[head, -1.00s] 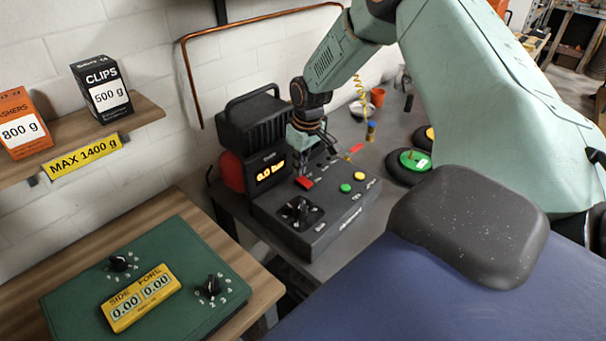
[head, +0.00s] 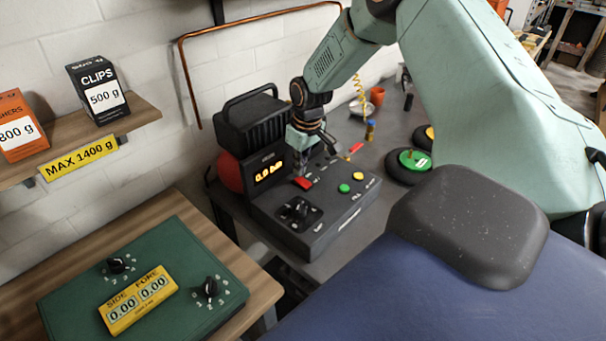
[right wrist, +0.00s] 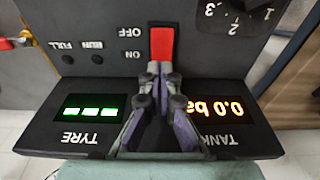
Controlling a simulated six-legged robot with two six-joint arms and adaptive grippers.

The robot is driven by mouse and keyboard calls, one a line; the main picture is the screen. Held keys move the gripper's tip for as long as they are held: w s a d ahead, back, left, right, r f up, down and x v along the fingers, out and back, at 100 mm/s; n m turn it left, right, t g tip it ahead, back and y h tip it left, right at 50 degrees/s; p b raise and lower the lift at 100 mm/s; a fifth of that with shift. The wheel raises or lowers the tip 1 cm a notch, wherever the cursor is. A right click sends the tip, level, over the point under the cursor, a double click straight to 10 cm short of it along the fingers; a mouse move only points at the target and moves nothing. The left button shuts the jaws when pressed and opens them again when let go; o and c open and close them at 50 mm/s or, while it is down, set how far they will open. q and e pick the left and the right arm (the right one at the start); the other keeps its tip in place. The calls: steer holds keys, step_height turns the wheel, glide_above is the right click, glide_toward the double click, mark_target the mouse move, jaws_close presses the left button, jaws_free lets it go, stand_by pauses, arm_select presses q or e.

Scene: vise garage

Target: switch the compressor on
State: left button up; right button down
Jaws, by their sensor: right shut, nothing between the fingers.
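The compressor (head: 318,222) is a black unit with a sloped control panel on the grey bench. Its red switch (head: 303,183) lies by my right gripper; in the right wrist view the red switch (right wrist: 161,46) has OFF and ON printed beside it, with ON nearer the gripper. My right gripper (right wrist: 158,72) is shut and empty, its tips just at the ON end of the switch; I cannot tell whether they touch it. The tank display (right wrist: 229,108) reads 0.0 bar, and the tyre display (right wrist: 90,107) shows green bars. My left gripper is not in view.
Green (head: 344,188) and yellow (head: 358,176) buttons and a dark rotary knob (head: 299,210) sit on the panel. A green board with a yellow readout (head: 139,299) lies at front left. A shelf (head: 140,112) with boxes is above it. A copper pipe (head: 187,80) runs along the wall.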

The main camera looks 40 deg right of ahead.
mark_target(300, 179)
steer(key=shift+a+r, duration=0.1)
steer(key=shift+a, duration=0.1)
steer(key=shift+d+f, duration=0.15)
steer(key=shift+f, duration=0.15)
steer(key=shift+f+b, duration=0.15)
steer(key=shift+b, duration=0.15)
steer(key=shift+f, duration=0.2)
steer(key=shift+f+b, duration=0.35)
steer(key=shift+f, duration=0.05)
stand_by(0.4)
steer(key=shift+r, duration=0.1)
step_height(300, 179, up, 7)
steer(key=p, duration=0.7)
stand_by(0.6)
